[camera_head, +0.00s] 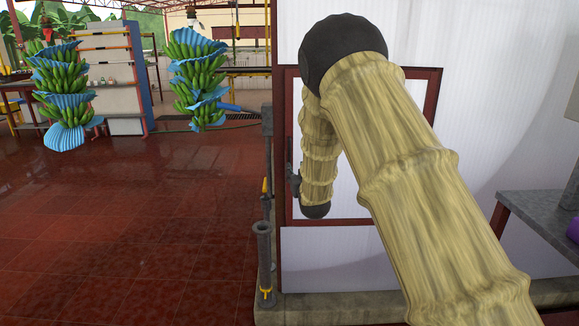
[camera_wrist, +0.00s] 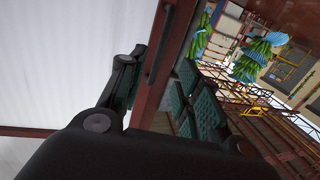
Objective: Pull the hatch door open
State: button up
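The hatch door has a white panel and a dark red frame (camera_head: 410,85). It sits in a white wall and looks closed in the head view, largely covered by my arm. Its dark bar handle (camera_wrist: 158,48) runs along the red frame in the wrist view. My gripper (camera_wrist: 165,68) is close to the handle. One dark finger lies just left of the handle, with a gap between them. The gripper looks open and holds nothing.
A grey post (camera_head: 264,250) stands at the hatch's left, above a low concrete ledge (camera_head: 330,307). A grey counter (camera_head: 545,215) is at the right. Banana bunches (camera_head: 62,92) hang at the far left. The red tiled floor (camera_head: 130,220) is clear.

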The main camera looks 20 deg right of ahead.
aim_at(290, 155)
jog(key=w, duration=0.4)
jog(key=w+r, duration=0.1)
jog(key=w, duration=0.2)
jog(key=w+d, duration=0.1)
jog(key=w, duration=0.3)
jog(key=shift+w+r+p, duration=0.3)
jog(key=shift+r+p, duration=0.05)
grip_shut()
